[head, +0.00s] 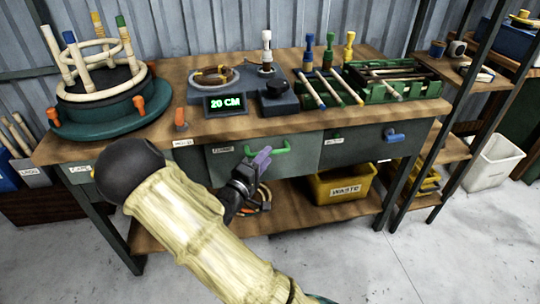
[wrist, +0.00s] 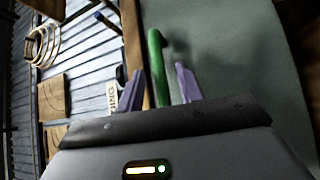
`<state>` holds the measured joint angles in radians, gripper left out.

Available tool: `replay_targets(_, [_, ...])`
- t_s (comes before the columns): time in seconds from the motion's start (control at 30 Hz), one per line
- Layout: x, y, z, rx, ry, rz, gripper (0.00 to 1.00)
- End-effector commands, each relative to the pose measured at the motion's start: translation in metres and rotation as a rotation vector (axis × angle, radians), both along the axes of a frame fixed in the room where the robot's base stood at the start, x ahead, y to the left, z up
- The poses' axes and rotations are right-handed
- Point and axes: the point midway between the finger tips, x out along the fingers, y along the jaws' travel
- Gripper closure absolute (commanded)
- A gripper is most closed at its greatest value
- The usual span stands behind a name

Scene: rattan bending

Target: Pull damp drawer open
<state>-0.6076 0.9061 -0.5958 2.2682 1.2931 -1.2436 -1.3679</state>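The bench's middle drawer (head: 300,143) has a grey-green front with a green bar handle (head: 285,147); it looks shut. Its small label (head: 223,149) is too blurred to read surely. My gripper (head: 258,160) is at the left part of this handle, its purple fingers in front of the drawer front. In the wrist view, the green handle (wrist: 158,75) stands between the two fingers of my gripper (wrist: 158,84), with a gap visible on each side. The gripper is open. The drawer front (wrist: 235,60) fills the right of that view. My forearm hides part of the bench's left front.
A drawer with a blue handle (head: 394,135) is to the right. A yellow waste bin (head: 345,187) stands on the lower shelf (head: 290,222). A shelf rack (head: 450,150) and white bin (head: 494,162) stand at right. The floor (head: 400,250) before the bench is clear.

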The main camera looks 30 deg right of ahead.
Motion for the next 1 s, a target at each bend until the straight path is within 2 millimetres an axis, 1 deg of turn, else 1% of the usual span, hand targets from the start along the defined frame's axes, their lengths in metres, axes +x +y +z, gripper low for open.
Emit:
replay_targets(0.03, [0.004,-0.008,0.0,0.001,-0.002,-0.003,0.64])
replay_targets(0.2, [0.013,-0.024,0.003,0.001,-0.002,-0.001,0.64])
replay_targets(0.3, [0.015,-0.027,0.004,0.0,-0.001,0.001,0.64])
replay_targets(0.53, [0.015,-0.027,0.004,0.0,0.0,0.001,0.64])
replay_targets(0.57, [0.015,-0.027,0.004,0.0,0.0,0.001,0.68])
replay_targets(0.6, [0.015,-0.027,0.004,0.0,0.0,0.001,0.76])
replay_targets(0.67, [0.015,-0.027,0.004,0.0,0.0,0.001,0.87])
replay_targets(0.7, [0.015,-0.027,0.004,0.0,0.0,0.001,0.95])
replay_targets(0.73, [0.015,-0.027,0.004,0.0,0.0,0.001,1.0])
replay_targets(1.0, [0.014,-0.027,0.004,0.0,0.001,0.001,1.0])
